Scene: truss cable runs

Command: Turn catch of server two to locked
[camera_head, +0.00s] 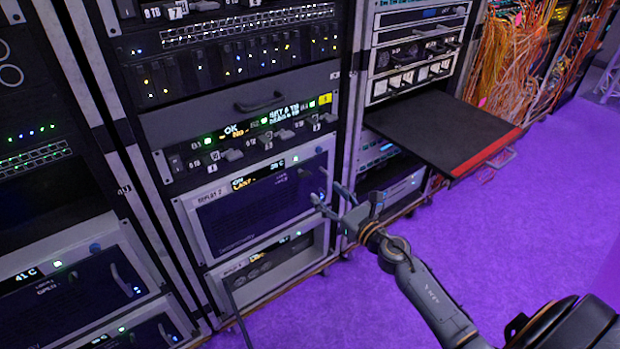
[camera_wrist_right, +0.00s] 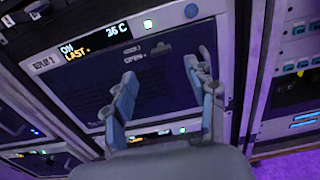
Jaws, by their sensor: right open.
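Server two (camera_head: 250,215), a grey-framed unit labelled REPLAY 2 with a dark blue front, sits low in the middle rack. It fills much of the right wrist view (camera_wrist_right: 85,85). Its display reads ON, LAST and a temperature. A small dark catch (camera_wrist_right: 161,48) appears beside the LOCK and OPEN marks, seemingly nearer the OPEN mark; its exact angle is unclear. My right gripper (camera_head: 328,194) is open and empty in front of the server's right side; in the wrist view its fingers (camera_wrist_right: 160,70) straddle the area just below the catch. My left gripper is out of view.
A blue round knob (camera_wrist_right: 191,10) sits on the server's upper frame. A similar unit (camera_head: 262,262) is below. A black shelf (camera_head: 440,130) with a red edge juts out from the right rack, above and right of my gripper. The purple floor (camera_head: 530,220) is clear at right.

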